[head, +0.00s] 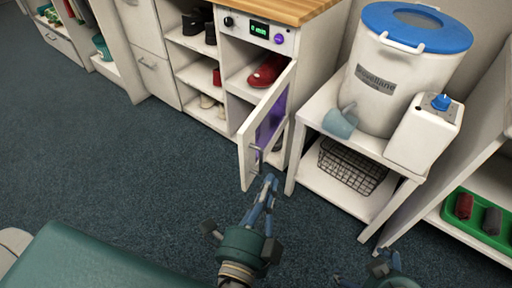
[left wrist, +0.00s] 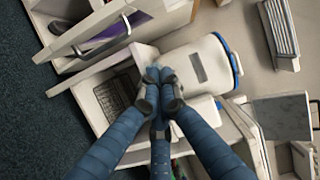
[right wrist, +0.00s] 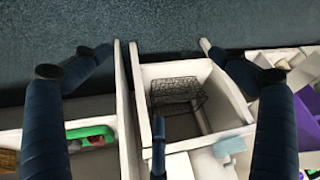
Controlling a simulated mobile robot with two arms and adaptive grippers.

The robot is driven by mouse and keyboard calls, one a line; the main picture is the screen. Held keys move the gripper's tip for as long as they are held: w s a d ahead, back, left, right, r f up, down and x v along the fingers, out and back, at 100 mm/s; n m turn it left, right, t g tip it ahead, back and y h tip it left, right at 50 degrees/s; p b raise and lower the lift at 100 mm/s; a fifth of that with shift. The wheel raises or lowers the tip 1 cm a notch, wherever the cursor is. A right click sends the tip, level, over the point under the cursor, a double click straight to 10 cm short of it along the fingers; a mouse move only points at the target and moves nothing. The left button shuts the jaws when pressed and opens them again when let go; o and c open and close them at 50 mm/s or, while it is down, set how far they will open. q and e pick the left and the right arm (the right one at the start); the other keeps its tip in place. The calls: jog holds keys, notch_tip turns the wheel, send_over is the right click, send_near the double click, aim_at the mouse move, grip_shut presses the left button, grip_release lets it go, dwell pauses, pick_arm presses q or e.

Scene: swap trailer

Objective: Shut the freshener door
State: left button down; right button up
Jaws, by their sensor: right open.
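The freshener door (head: 247,160) stands swung open from the white cabinet, with a purple inner panel and a small handle on its outer face. Above it is the control panel (head: 259,30) with a green display. In the left wrist view the door (left wrist: 100,38) is at the upper left. My left gripper (head: 268,185) has its fingers drawn together beside the door's lower end, with nothing seen between them. Whether it touches the door I cannot tell. My right gripper (right wrist: 155,65) is open and empty; only part of it shows at the head view's bottom right.
A green tray (head: 478,232) is farther right. Carpet at left is clear.

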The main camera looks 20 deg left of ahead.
pick_arm(q)
jog(key=s+a+r+y, duration=0.2)
pick_arm(e)
jog(key=s+d+g, duration=0.2)
jog(key=s, duration=0.4)
pick_arm(q)
jog(key=p, duration=0.2)
send_over(251, 147)
jog(key=s+d, duration=0.5)
jog(key=d, duration=0.1)
jog(key=a, duration=0.3)
jog(key=w+a, duration=0.1)
jog(key=shift+w+a+f, duration=0.1)
jog(key=shift+a+f, duration=0.15)
pick_arm(e)
jog(key=x, duration=0.6)
jog(key=shift+s+f+g+h, duration=0.3)
pick_arm(q)
jog(key=shift+a, duration=0.1)
